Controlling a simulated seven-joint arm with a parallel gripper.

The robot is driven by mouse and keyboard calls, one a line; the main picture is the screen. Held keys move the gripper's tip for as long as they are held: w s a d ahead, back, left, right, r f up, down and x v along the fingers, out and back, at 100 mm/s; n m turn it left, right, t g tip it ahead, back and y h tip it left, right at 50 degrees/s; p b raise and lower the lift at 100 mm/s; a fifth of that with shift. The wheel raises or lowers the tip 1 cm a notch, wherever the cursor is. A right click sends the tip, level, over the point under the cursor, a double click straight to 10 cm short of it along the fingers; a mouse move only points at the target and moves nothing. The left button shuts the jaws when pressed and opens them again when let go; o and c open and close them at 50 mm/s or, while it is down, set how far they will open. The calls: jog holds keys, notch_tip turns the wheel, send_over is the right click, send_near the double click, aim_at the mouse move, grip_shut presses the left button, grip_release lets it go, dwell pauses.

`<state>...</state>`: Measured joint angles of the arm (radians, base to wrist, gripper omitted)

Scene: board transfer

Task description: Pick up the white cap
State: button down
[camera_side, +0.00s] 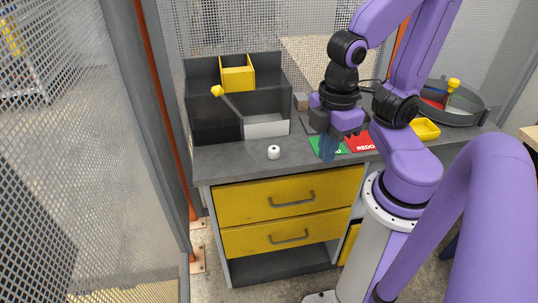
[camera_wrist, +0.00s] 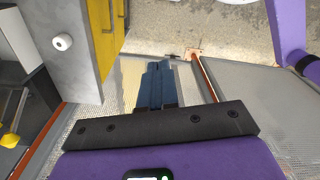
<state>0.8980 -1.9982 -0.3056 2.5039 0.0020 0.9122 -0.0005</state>
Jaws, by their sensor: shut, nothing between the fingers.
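The white cap (camera_side: 273,152) is a small white cylinder with a dark hole or mark on its side. It stands on the grey counter (camera_side: 235,163) near the front edge, with clear space around it. In the wrist view the cap (camera_wrist: 62,42) shows at the upper left on the counter. My gripper (camera_side: 327,158) has blue fingers that point down, to the right of the cap and apart from it. The fingers are together and empty. In the wrist view the gripper (camera_wrist: 157,66) is in the middle, pointing away from the cap.
A dark shelf unit (camera_side: 205,105) with a yellow bin (camera_side: 237,79) stands behind the cap. A yellow-knobbed lever (camera_side: 217,91) leans from it. Green (camera_side: 317,144) and red (camera_side: 362,142) patches, a yellow tray (camera_side: 425,129) and a round grey tray (camera_side: 465,117) are to the right.

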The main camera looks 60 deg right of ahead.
jog(key=c, duration=1.8)
grip_release()
jog(key=o, duration=1.1)
jog(key=shift+o, duration=0.2)
jog(key=shift+w, duration=0.1)
jog(key=n+h, duration=0.4)
jog(key=n, duration=0.4)
send_over(274, 149)
jog(key=a, duration=0.5)
jog(key=f, duration=0.1)
jog(key=shift+y, duration=0.3)
jog(key=x, duration=1.7)
jog(key=shift+d+f, duration=0.15)
jog(key=shift+d, duration=0.1)
